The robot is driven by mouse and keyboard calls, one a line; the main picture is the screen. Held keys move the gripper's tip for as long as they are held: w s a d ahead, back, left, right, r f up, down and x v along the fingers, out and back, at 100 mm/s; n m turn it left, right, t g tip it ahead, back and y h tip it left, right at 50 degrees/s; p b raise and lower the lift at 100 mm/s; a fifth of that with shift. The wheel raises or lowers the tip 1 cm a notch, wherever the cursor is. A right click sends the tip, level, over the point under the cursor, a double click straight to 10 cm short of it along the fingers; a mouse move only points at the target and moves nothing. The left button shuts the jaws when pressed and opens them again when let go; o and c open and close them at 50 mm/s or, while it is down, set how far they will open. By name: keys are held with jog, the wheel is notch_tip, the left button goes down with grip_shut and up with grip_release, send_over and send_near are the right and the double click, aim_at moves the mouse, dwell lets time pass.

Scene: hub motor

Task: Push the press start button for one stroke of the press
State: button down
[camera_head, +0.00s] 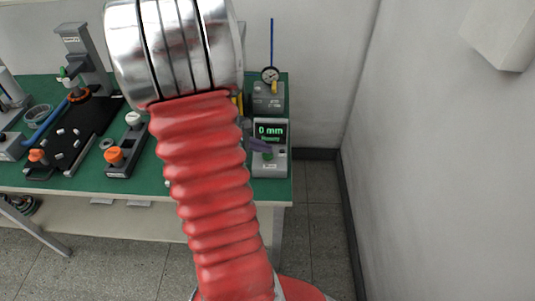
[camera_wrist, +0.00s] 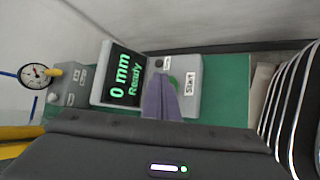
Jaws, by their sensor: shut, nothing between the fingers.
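The grey control box (camera_head: 271,168) stands at the right end of the green bench, and it also shows in the wrist view (camera_wrist: 194,105). Its dark screen (camera_head: 270,131) reads "0 mm" with "Ready" below. The green start button (camera_wrist: 174,81) sits beside the "START" label and is partly hidden by my fingers. My gripper (camera_wrist: 160,98) is shut and empty, its purple-grey fingers in front of the box with tips close to the button. I cannot tell whether they touch it. In the head view my gripper (camera_head: 260,145) is mostly hidden behind my red arm.
A dial gauge (camera_head: 270,75) on a grey block stands behind the box. Left on the green bench (camera_head: 145,185) are a black tray (camera_head: 70,140), a fixture with an orange knob (camera_head: 114,156) and a tall grey stand (camera_head: 85,55). A wall is at right.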

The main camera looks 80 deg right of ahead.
aim_at(264, 156)
jog(key=shift+f, duration=0.45)
dwell(0.6)
jog(key=shift+r, duration=0.15)
dwell(0.3)
jog(key=shift+r, duration=3.25)
jog(key=shift+a, duration=0.1)
